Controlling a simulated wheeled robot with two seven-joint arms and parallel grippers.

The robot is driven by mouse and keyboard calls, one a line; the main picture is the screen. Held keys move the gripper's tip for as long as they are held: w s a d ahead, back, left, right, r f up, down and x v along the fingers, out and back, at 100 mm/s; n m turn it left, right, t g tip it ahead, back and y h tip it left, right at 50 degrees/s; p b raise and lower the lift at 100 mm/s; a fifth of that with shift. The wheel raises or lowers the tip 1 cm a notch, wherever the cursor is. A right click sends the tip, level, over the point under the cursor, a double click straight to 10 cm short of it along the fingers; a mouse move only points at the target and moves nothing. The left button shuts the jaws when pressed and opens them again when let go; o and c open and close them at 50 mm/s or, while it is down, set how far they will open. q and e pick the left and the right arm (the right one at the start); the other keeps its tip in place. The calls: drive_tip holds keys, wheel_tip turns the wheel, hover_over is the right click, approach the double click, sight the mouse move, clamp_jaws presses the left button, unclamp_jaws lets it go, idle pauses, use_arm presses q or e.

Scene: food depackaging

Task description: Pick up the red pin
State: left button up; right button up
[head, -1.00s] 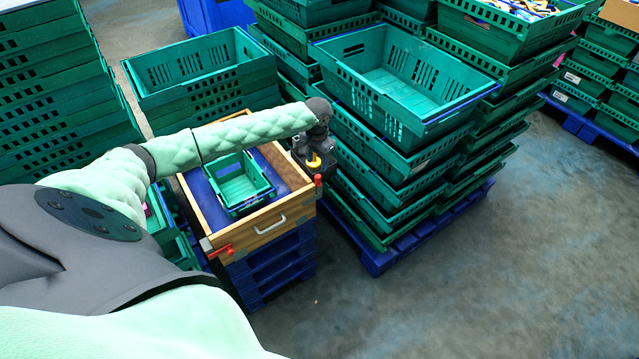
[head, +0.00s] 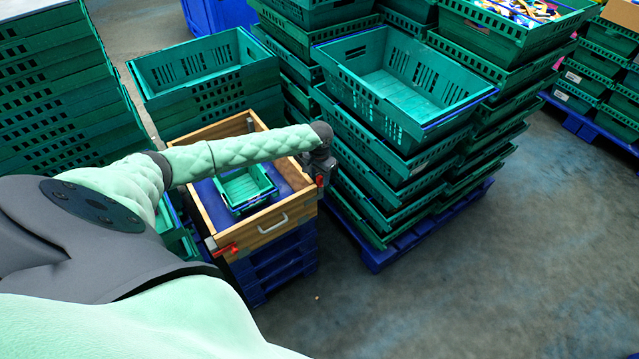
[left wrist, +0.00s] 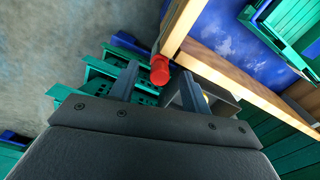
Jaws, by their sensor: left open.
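A red pin (head: 320,181) sits at the right front corner of the wooden box (head: 262,238). In the left wrist view the red pin (left wrist: 160,70) shows just past the tips of my left gripper (left wrist: 158,84), in line with the gap between the fingers. The gripper is open and empty. In the head view my left gripper (head: 319,168) is at that corner, and its fingers are mostly hidden. A second red pin (head: 226,250) is at the box's left front corner. My right gripper is in neither view.
The box has a blue inside and holds a small green crate (head: 268,192). It stands on blue pallets (head: 275,268). A tall stack of green crates (head: 385,190) stands close on the right. Open floor (head: 500,260) lies at the front right.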

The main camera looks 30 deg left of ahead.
use_arm(q)
clamp_jaws()
drive_tip(key=shift+r, duration=0.1)
